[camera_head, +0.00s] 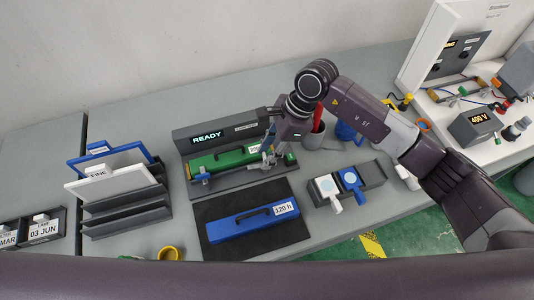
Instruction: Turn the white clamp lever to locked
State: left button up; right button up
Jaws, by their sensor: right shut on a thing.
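A dark grey machine (218,134) with a lit READY display stands at the back of the bench. A green module (218,163) lies in its bay. My right gripper (268,160) reaches down to the right end of this bay, beside the green module. It is shut on a small part there, which seems to be the white clamp lever. The fingers hide most of that part, so its angle cannot be read. My left gripper is not in view.
A blue case (238,227) labelled 120 h lies on a black mat (213,206) in front. A rack (122,214) with panels stands left.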

jog(key=shift+f+m+t+b, duration=0.25)
jog(key=shift+m+t+b, duration=0.15)
jog(key=shift+m+b, duration=0.4)
jog(key=m+t+b, duration=0.1)
jog(key=m+b, duration=0.3)
jog(key=m+t+h+b, duration=0.1)
jog(key=m+b, duration=0.2)
jog(key=b, duration=0.1)
jog(key=m+t+b, duration=0.2)
jog(key=m+b, duration=0.2)
jog(key=shift+s+a+m+h+b, duration=0.2)
jog(key=shift+s+m+h+b, duration=0.1)
jog(key=shift+h+b, duration=0.1)
jog(key=shift+r+m+t+h+b, duration=0.15)
jog(key=shift+m+h+b, duration=0.15)
jog(key=shift+m+b, duration=0.6)
jog(key=shift+r+m+t+h+b, duration=0.15)
jog(key=shift+m+h+b, duration=0.15)
jog(key=shift+m+b, duration=0.6)
jog(key=o, duration=1.2)
jog(key=shift+c, duration=0.2)
jog(key=shift+s, duration=0.1)
jog(key=v, duration=1.2)
